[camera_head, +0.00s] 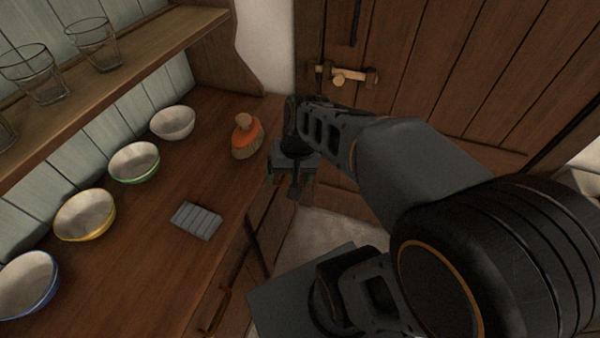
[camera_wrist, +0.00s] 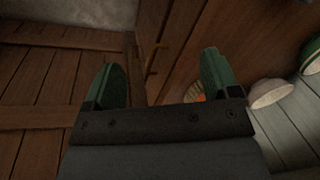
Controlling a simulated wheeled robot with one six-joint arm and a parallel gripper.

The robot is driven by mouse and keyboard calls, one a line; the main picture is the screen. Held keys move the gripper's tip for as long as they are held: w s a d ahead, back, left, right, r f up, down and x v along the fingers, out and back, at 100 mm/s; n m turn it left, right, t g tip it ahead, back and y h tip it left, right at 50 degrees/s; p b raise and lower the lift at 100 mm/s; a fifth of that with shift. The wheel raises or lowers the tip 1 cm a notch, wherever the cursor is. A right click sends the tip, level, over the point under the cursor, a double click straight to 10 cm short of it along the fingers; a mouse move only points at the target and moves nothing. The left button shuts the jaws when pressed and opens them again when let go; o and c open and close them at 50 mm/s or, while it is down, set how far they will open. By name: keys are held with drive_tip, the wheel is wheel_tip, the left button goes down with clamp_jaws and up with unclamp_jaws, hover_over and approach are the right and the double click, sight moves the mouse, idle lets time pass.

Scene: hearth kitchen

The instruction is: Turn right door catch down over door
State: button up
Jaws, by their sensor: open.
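My gripper (camera_head: 290,178) is open and empty at the front edge of the counter, just below the brush. In the wrist view its two green fingers (camera_wrist: 158,62) are spread apart. Between them shows a wooden cupboard front with a thin light-brown fitting (camera_wrist: 152,70); I cannot tell whether it is a handle or the right door catch. In the head view my gripper and arm hide that part of the cupboard front. A wooden handle (camera_head: 215,312) shows lower on the cupboard front. No catch can be made out clearly there.
On the counter (camera_head: 150,265) are an orange brush (camera_head: 247,138), a grey slab (camera_head: 196,220) and several bowls (camera_head: 134,162). Glasses stand on a shelf (camera_head: 150,45) above. A plank door (camera_head: 470,70) with a wooden latch (camera_head: 345,75) stands behind my arm.

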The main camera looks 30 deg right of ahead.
drive_tip(key=w+f+m+y+b, duration=0.1)
drive_tip(key=f+m, duration=0.1)
drive_tip(key=f, duration=0.1)
drive_tip(key=w+d+f+m+g+y+b, duration=0.1)
drive_tip(key=w+f+m+y, duration=0.1)
drive_tip(key=f, duration=0.1)
drive_tip(key=w+d+f+m+y+b, duration=0.1)
drive_tip(key=w+f+m+y+b, duration=0.1)
drive_tip(key=f, duration=0.1)
drive_tip(key=shift+w+d, duration=0.15)
drive_tip(key=shift+w, duration=0.1)
drive_tip(key=w+d+f+m+t+y+b, duration=0.2)
drive_tip(key=w+d+f+m+t+b, duration=0.15)
drive_tip(key=d+f+m, duration=0.35)
drive_tip(key=w+d+f+m+t+y+b, duration=0.25)
drive_tip(key=d+f+m+t, duration=0.3)
drive_tip(key=f, duration=0.35)
drive_tip(key=w+d+f+m+t+y+b, duration=0.1)
drive_tip(key=w+d+f+m+t+b, duration=0.2)
drive_tip(key=d+f+m+t, duration=0.25)
drive_tip(key=shift+g, duration=0.95)
drive_tip(key=x, duration=0.4)
drive_tip(key=f+x, duration=0.1)
drive_tip(key=x, duration=0.7)
drive_tip(key=shift+w+f, duration=0.4)
drive_tip(key=shift+w, duration=0.15)
drive_tip(key=c, duration=0.9)
drive_tip(key=shift+d, duration=0.15)
